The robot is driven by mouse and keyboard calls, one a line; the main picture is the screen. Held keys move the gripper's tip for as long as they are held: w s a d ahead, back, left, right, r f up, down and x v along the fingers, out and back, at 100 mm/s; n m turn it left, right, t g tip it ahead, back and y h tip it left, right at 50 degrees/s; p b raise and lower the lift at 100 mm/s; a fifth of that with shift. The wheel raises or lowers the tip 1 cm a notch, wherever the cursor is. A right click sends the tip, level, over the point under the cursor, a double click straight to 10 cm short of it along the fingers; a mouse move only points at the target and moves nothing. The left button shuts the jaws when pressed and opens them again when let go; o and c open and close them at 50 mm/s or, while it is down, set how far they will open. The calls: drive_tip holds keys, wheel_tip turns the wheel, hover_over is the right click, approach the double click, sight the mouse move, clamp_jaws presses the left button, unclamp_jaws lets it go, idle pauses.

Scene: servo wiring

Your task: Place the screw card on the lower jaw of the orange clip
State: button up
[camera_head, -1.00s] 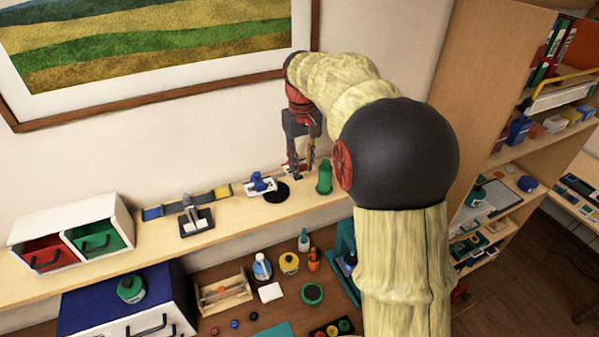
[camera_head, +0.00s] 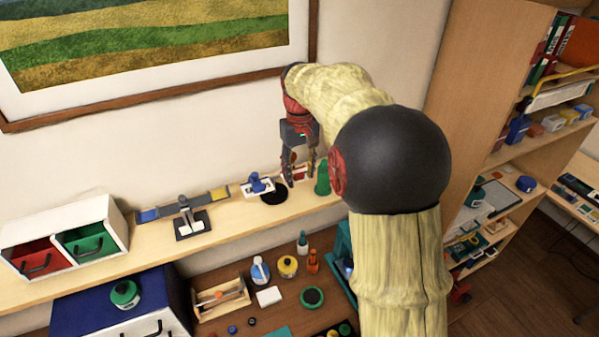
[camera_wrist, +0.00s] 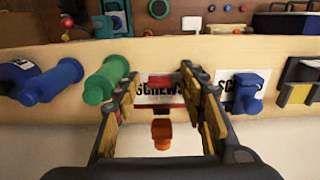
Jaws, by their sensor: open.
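My gripper (camera_wrist: 156,94) is open over the shelf, with its two fingers well apart in the wrist view. Between the fingers lies a white screw card (camera_wrist: 148,90) with black lettering, partly hidden by the right finger. The orange clip (camera_wrist: 161,132) is also between the fingers, and its end shows on the near side of the card. A red part lies over the card's middle. Whether the card rests on the lower jaw I cannot tell. In the head view my gripper (camera_head: 300,178) stands low at the shelf and mostly hides the clip and card.
A green cylinder (camera_head: 322,179) stands close beside my gripper. A blue clip (camera_head: 257,182) with another screw card and a black disc (camera_head: 274,194) are on the other side. The shelf (camera_head: 240,215) is narrow, with a wall behind.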

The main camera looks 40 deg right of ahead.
sight(300, 180)
wheel_tip(300, 180, up, 12)
drive_tip(key=s+a+n+t, duration=0.1)
drive_tip(key=s+a, duration=0.3)
drive_tip(key=a, duration=0.3)
drive_tip(key=s+a+t, duration=0.1)
drive_tip(key=s+a, duration=0.3)
drive_tip(key=a, duration=0.3)
drive_tip(key=s+a+f+n+t, duration=0.1)
drive_tip(key=s+a+f, duration=0.3)
drive_tip(key=s+a, duration=0.1)
drive_tip(key=s+a+f+t, duration=0.2)
drive_tip(key=s+a+f, duration=0.3)
drive_tip(key=s, duration=0.3)
drive_tip(key=shift+a+n+t+b, duration=0.2)
drive_tip(key=shift+n+t+b, duration=0.1)
drive_tip(key=shift+n+b, duration=0.1)
